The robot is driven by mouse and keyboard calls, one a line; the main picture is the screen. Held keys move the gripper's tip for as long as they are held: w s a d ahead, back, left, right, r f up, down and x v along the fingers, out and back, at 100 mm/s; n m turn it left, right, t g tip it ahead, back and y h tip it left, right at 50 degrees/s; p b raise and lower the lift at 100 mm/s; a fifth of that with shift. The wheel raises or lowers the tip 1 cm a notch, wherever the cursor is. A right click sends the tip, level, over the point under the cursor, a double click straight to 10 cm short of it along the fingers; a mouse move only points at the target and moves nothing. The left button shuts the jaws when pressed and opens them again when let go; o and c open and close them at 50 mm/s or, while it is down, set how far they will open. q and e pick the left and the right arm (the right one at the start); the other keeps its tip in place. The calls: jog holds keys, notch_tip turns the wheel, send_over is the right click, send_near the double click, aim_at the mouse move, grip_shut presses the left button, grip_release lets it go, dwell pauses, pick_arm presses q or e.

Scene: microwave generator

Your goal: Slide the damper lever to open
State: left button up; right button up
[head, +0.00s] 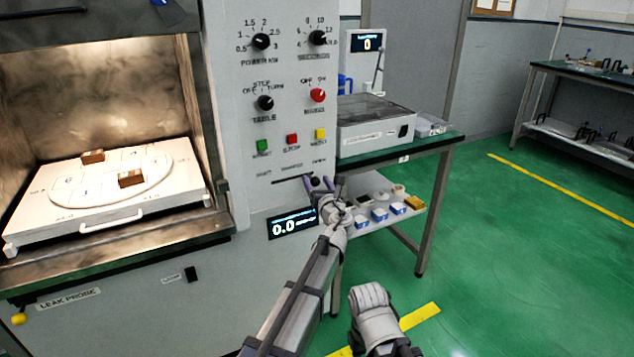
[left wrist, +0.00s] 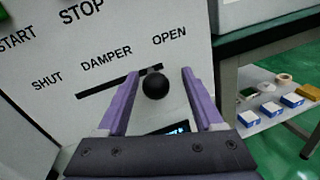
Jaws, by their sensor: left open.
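The damper lever's round black knob (left wrist: 155,86) sits near the right end of a dark horizontal slot (left wrist: 95,91), below the word OPEN. SHUT is printed at the slot's left end, and DAMPER above its middle. My left gripper (left wrist: 155,95) is open, with one purple finger on each side of the knob. In the left wrist view the fingers show gaps to the knob on both sides. In the head view the slot (head: 290,179) is low on the grey panel, and my left gripper (head: 321,184) partly covers its right end.
The panel carries knobs and coloured buttons above the slot, and a display (head: 292,224) reading 0.0 below it. The lit chamber on the left holds a white tray (head: 30,225) with small brown blocks. A green-topped bench (head: 425,143) stands right of the panel. Green floor is open farther right.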

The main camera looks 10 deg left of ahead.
pick_arm(q)
jog(key=v, duration=0.7)
jog(key=shift+s, duration=0.3)
jog(key=shift+d, duration=0.15)
jog(key=s+a+f+n+g, duration=0.9)
jog(key=s+a+f+n, duration=0.45)
jog(key=n, duration=0.55)
jog(key=s+d+f+n+g+h, duration=0.2)
jog(key=s+f+n+g+h, duration=0.15)
jog(key=s+n, duration=0.4)
jog(key=s+d+f+n+g+h, duration=0.25)
jog(key=s+f+n, duration=0.25)
jog(key=s+n, duration=0.25)
jog(key=s+d+r+m+p, duration=0.1)
jog(key=s+d+r+p, duration=0.1)
jog(key=r+p, duration=0.6)
jog(key=s+d+r+m+g+p, duration=0.1)
jog(key=s+d+r+p, duration=0.1)
jog(key=d+r+p, duration=0.3)
jog(key=s+d+r+m+p, duration=0.2)
jog(key=d+r+p, duration=0.2)
jog(key=r+p, duration=0.8)
jog(key=shift+s+g, duration=0.4)
